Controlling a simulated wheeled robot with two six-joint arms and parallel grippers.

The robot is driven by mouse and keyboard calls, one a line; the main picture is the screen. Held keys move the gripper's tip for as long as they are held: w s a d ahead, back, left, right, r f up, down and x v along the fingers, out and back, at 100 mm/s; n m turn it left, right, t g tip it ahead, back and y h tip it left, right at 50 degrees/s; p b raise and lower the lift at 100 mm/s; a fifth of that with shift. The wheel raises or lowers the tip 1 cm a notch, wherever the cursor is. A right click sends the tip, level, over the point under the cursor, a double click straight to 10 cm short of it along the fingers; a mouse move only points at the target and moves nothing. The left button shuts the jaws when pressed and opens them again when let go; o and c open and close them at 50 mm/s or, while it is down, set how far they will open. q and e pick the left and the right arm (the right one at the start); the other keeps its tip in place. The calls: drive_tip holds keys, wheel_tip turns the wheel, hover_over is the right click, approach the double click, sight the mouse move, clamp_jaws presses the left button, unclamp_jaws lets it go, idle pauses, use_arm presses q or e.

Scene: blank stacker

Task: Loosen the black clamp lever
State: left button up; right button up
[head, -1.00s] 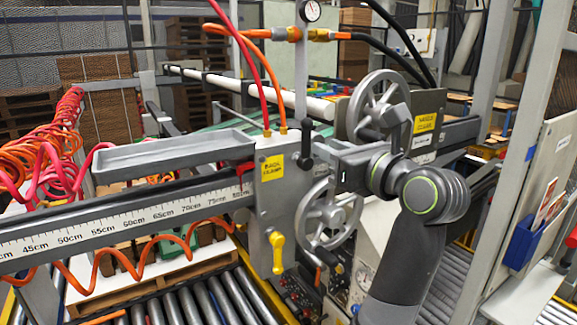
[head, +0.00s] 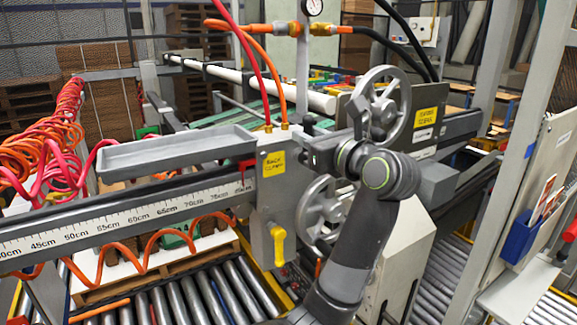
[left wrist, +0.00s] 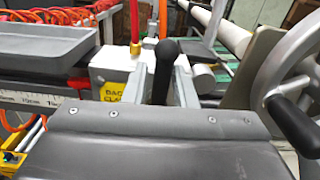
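The black clamp lever (head: 308,124) stands at the top of the grey carriage block (head: 277,205), by a yellow label (head: 272,163). In the head view only its knob shows; my gripper hides the rest. In the left wrist view the lever (left wrist: 164,68) stands nearly upright, leaning slightly right at its top. My left gripper (head: 313,145) reaches the lever from the right. In the left wrist view its two fingers (left wrist: 167,85) are apart, one on each side of the lever. A gap shows at the right finger; contact at the left finger is unclear. My right gripper is out of view.
Grey handwheels stand right of the lever, one higher (head: 385,100) and one lower (head: 318,210). A red and an orange hose (head: 275,80) drop to the block just behind. A yellow handle (head: 278,245) hangs below. A grey tray (head: 175,153) lies left.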

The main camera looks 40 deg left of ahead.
use_arm(q)
drive_tip(key=s+n+b, duration=0.1)
drive_tip(key=n+b, duration=0.1)
drive_tip(key=s+f+n+b, duration=0.1)
drive_tip(key=n+b, duration=0.1)
drive_tip(key=n, duration=0.1)
drive_tip(key=s+a+n+b, duration=0.1)
drive_tip(key=n+b, duration=0.2)
drive_tip(key=shift+a+f, duration=0.1)
drive_tip(key=shift+f, duration=0.3)
drive_tip(key=n+b, duration=0.1)
drive_tip(key=f+n+b, duration=0.1)
drive_tip(key=n, duration=0.1)
drive_tip(key=s+n+b, duration=0.1)
drive_tip(key=b, duration=0.1)
drive_tip(key=shift+s+a+f+n, duration=0.1)
drive_tip(key=shift+a+f+n, duration=0.1)
drive_tip(key=shift+f+n, duration=0.15)
drive_tip(key=f+n+b, duration=0.1)
drive_tip(key=n+b, duration=0.2)
drive_tip(key=shift+s+a+f, duration=0.1)
drive_tip(key=shift+s+f, duration=0.05)
drive_tip(key=shift+f, duration=0.05)
drive_tip(key=shift+r, duration=0.1)
drive_tip(key=b+v, duration=0.3)
drive_tip(key=v, duration=0.6)
idle(0.4)
